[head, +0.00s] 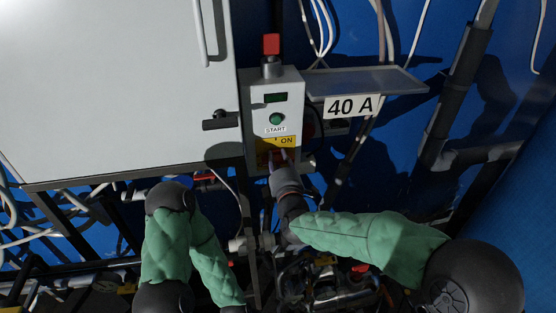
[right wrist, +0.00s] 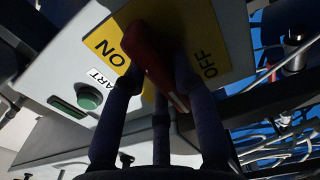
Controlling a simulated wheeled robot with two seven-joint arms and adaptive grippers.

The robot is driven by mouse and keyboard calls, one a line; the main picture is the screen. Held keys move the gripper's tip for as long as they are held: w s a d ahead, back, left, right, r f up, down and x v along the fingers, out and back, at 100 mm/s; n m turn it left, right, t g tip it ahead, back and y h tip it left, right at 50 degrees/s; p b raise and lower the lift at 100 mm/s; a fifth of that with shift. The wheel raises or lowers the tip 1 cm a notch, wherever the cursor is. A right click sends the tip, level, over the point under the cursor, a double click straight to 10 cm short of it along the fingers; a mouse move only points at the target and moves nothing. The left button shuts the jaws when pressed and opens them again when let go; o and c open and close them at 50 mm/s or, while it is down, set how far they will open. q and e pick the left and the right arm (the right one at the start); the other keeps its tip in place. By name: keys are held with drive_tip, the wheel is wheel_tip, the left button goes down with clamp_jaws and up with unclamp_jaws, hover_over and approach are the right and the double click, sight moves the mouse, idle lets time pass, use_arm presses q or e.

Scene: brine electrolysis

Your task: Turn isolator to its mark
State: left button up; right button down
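The isolator is a red handle (right wrist: 150,55) on a yellow plate (right wrist: 205,28) marked ON and OFF, low on the grey control box (head: 285,88). In the right wrist view the handle lies slanted between the two words. In the head view the plate's ON part (head: 287,141) shows, while OFF is hidden. My right gripper (right wrist: 160,75) is at the handle, with dark fingers closed in on both sides of it; it also shows in the head view (head: 278,165), partly covering the handle. My left arm is at the lower left, its gripper out of view.
The box carries a green START button (head: 277,118), a small display and a red lamp (head: 271,44) on top. A shelf (head: 365,82) with a 40 A sign (head: 350,106) juts out at right. A large grey cabinet (head: 110,90) stands at left. Pipes and cables lie below.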

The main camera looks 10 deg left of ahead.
drive_tip(key=shift+m, duration=0.3)
drive_tip(key=m, duration=0.3)
drive_tip(key=shift+m+b, duration=0.3)
drive_tip(key=shift+b, duration=0.1)
drive_tip(key=m, duration=0.2)
drive_tip(key=m+b, duration=0.1)
drive_tip(key=m, duration=0.1)
drive_tip(key=shift+w+d+f+m, duration=0.1)
drive_tip(key=shift+d+f+m, duration=0.05)
drive_tip(key=shift+m, duration=0.15)
drive_tip(key=m+b, duration=0.2)
drive_tip(key=m, duration=0.2)
drive_tip(key=shift+f, duration=0.15)
drive_tip(key=m+b, duration=0.2)
drive_tip(key=m, duration=0.3)
drive_tip(key=shift+d, duration=0.1)
drive_tip(key=c, duration=1)
unclamp_jaws()
